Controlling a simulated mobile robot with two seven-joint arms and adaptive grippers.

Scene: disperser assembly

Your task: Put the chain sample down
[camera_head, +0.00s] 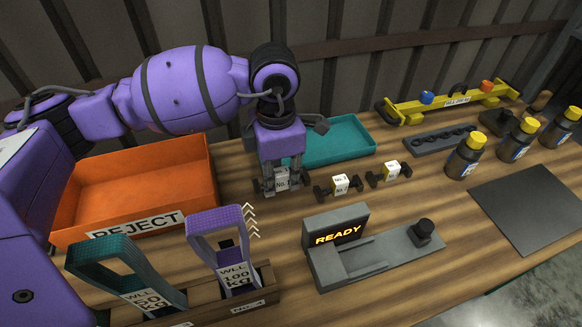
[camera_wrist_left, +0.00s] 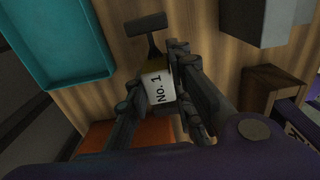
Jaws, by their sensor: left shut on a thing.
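My left gripper (camera_head: 283,185) points down over the wooden table, between the orange reject bin and two other chain samples. It is shut on a chain sample with a white label, which reads "No. 1" in the left wrist view (camera_wrist_left: 158,88). The sample's dark end bar sticks out past the fingers there. In the head view the held sample (camera_head: 281,179) is partly hidden by the fingers, and I cannot tell whether it touches the table. The other two samples, a near one (camera_head: 341,185) and a farther one (camera_head: 389,173), lie to its right. My right gripper is not in view.
The orange bin (camera_head: 192,165) marked REJECT stands left, a teal tray (camera_head: 335,143) behind. A grey device (camera_head: 372,258) showing READY and a wooden rack (camera_head: 262,292) with webbing slings are in front. Bottles (camera_head: 466,157), a dark mat (camera_head: 530,210) and a yellow beam (camera_head: 450,103) are right.

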